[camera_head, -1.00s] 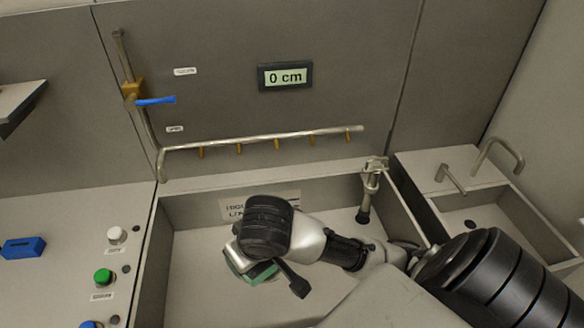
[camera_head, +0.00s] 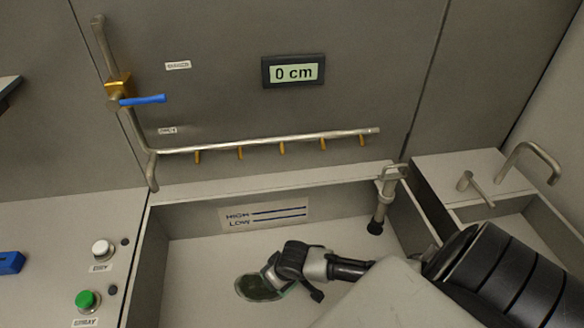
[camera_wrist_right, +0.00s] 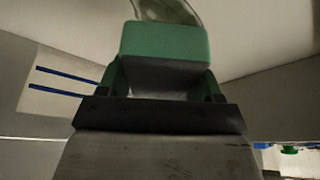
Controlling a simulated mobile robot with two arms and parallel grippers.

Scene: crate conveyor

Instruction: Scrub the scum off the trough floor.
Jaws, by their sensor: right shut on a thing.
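The trough (camera_head: 350,232) has a pale floor, with a dark greenish scum patch (camera_head: 248,291) near its middle. The patch also shows at the top of the right wrist view (camera_wrist_right: 168,9). My right gripper (camera_head: 278,280) reaches in from the right and is low over the patch's right edge. It is shut on a green scrubber (camera_wrist_right: 165,42), which fills the middle of the wrist view. The head view mostly hides the scrubber behind the gripper. I cannot tell whether it touches the floor. My left gripper is not in view.
A spray pipe (camera_head: 270,144) with several brass nozzles runs along the back wall, with a blue valve lever (camera_head: 142,99) at left. The display (camera_head: 293,72) reads 0 cm. A metal standpipe (camera_head: 381,205) stands at the trough's back right. Buttons (camera_head: 87,299) line the left counter.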

